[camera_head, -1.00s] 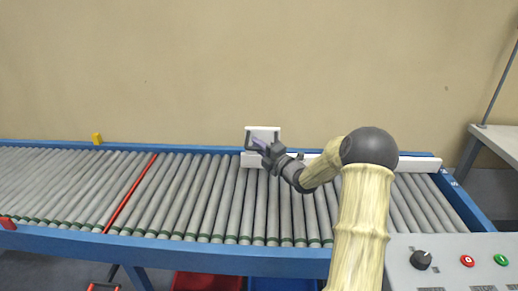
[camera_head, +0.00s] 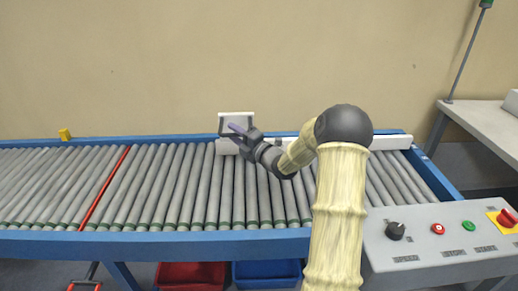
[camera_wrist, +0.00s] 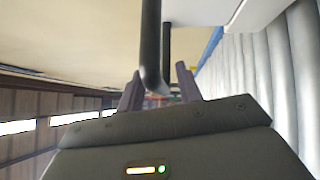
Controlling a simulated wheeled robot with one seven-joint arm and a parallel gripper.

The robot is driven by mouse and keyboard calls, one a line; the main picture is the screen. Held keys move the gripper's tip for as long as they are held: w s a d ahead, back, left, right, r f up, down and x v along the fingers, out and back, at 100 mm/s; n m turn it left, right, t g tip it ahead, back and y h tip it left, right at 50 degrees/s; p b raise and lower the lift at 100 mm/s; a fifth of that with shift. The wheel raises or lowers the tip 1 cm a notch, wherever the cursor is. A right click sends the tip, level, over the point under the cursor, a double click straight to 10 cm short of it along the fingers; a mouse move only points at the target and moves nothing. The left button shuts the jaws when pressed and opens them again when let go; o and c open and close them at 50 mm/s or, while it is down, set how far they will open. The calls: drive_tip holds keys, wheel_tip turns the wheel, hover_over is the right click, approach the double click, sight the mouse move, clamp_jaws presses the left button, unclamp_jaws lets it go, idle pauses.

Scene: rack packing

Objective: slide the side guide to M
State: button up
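The side guide (camera_head: 391,142) is a long white rail along the far edge of the roller conveyor. At its left end stands a pale upright plate with a dark handle (camera_head: 222,121). My gripper (camera_head: 236,128) is at this handle, in front of the plate. In the wrist view the dark handle bar (camera_wrist: 152,60) reaches down between the two purple fingers (camera_wrist: 158,92). The fingers look apart, with the bar between them; I cannot tell whether either touches it. My arm hides the middle of the rail. I see no readable M mark.
A red line (camera_head: 104,188) crosses the rollers at the left. A yellow block (camera_head: 65,135) sits on the blue far rail (camera_head: 100,141). A control panel (camera_head: 412,260) stands at front right, a table (camera_head: 490,122) at far right. Red (camera_head: 190,276) and blue bins lie below.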

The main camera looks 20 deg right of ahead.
drive_tip(key=v, duration=1.6)
drive_tip(key=shift+s+d, duration=0.15)
drive_tip(key=shift+s, duration=0.1)
drive_tip(key=shift+f, duration=0.1)
